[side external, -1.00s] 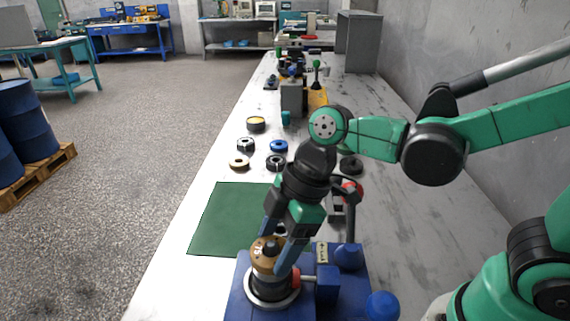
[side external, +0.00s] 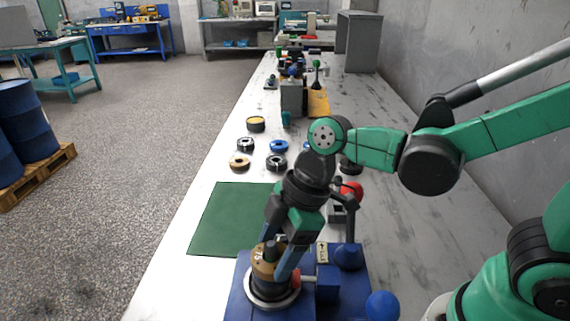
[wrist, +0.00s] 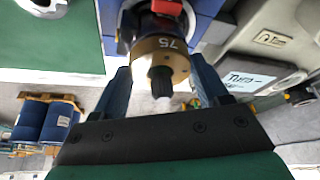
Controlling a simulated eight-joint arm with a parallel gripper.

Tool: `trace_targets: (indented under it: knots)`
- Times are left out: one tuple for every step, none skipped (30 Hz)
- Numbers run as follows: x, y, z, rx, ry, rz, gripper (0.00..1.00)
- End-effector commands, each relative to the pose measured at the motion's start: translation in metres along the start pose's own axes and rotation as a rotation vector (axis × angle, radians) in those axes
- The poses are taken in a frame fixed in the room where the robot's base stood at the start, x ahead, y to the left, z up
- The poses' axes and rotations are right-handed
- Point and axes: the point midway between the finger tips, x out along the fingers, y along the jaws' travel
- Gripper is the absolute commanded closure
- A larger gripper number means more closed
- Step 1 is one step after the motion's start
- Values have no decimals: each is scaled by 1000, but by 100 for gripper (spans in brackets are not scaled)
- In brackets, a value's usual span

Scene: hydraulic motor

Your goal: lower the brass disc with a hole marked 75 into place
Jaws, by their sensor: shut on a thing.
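The brass disc marked 75 (wrist: 172,46) shows in the wrist view between my two blue fingers, with a dark shaft standing through its middle.
A green mat (side external: 222,220) lies left of the fixture. Several rings and discs, among them a brass ring (side external: 240,162) and a blue ring (side external: 279,146), lie beyond it. A red-knobbed lever (side external: 351,190) and a blue knob (side external: 382,305) stand close on the right.

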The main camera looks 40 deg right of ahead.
Motion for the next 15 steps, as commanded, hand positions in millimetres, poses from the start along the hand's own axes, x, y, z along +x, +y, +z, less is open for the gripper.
trace_targets:
  knots:
    - [1, 0, 0, 0, 0, 0, 100]
    - [1, 0, 0, 0, 0, 0, 100]
    - [2, 0, 1, 0, 0, 0, 100]
    - [2, 0, 1, 0, 0, 0, 100]
    - [2, 0, 1, 0, 0, 0, 100]
    - [2, 0, 1, 0, 0, 0, 100]
    - [2, 0, 1, 0, 0, 0, 100]
    - [2, 0, 1, 0, 0, 0, 100]
    - [2, 0, 1, 0, 0, 0, 100]
    - [2, 0, 1, 0, 0, 0, 100]
    - [2, 0, 1, 0, 0, 0, 100]
    - [2, 0, 1, 0, 0, 0, 30]
    - [2, 0, 1, 0, 0, 0, 21]
    - [2, 0, 1, 0, 0, 0, 13]
    - [2, 0, 1, 0, 0, 0, 1]
